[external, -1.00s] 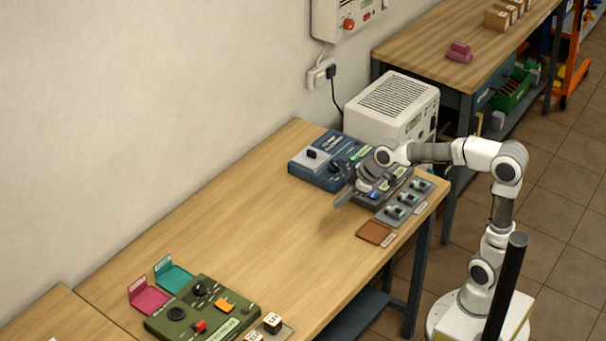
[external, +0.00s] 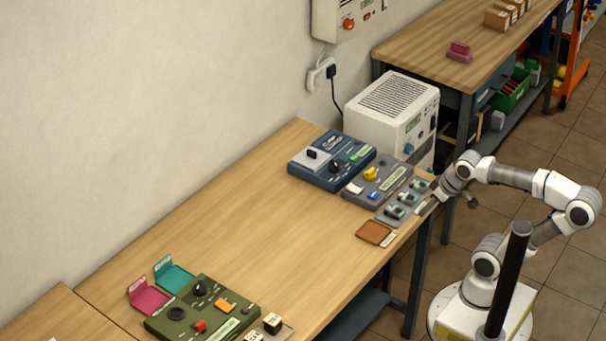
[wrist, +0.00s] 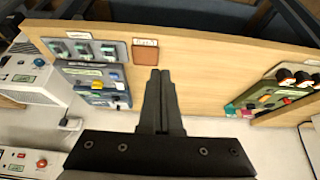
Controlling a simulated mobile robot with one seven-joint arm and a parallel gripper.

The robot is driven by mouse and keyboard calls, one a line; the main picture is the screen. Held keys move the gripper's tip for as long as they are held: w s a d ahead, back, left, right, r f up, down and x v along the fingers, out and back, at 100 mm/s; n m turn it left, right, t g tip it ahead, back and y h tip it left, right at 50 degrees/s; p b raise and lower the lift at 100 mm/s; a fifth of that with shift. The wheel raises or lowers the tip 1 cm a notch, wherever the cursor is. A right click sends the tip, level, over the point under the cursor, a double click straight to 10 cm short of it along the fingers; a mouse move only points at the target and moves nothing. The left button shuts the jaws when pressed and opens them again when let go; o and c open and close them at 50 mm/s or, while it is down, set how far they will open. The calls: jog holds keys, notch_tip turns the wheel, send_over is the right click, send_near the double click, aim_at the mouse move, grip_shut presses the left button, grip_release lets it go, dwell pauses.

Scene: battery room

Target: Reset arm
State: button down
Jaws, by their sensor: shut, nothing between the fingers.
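My gripper (external: 427,207) is at the right edge of the wooden table (external: 235,215), just beside the grey panel with several green-topped parts (external: 404,200). In the wrist view my gripper (wrist: 160,74) has its two dark fingers together with nothing between them. My arm is bent back toward its base at the right.
A blue device (external: 331,161) and a grey device with yellow and blue knobs (external: 377,182) stand at the table's far end. A brown pad (external: 373,232) lies near the edge. A green device (external: 202,309) sits at the near end. The table's middle is clear.

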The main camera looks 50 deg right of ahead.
notch_tip(320, 180, up, 14)
jog(key=r+p, duration=0.1)
jog(key=p, duration=1.2)
notch_tip(320, 180, down, 28)
jog(key=b, duration=2.8)
jog(key=shift+f, duration=0.2)
jog(key=shift+f, duration=0.1)
jog(key=shift+f+b, duration=0.5)
jog(key=shift+b, duration=0.25)
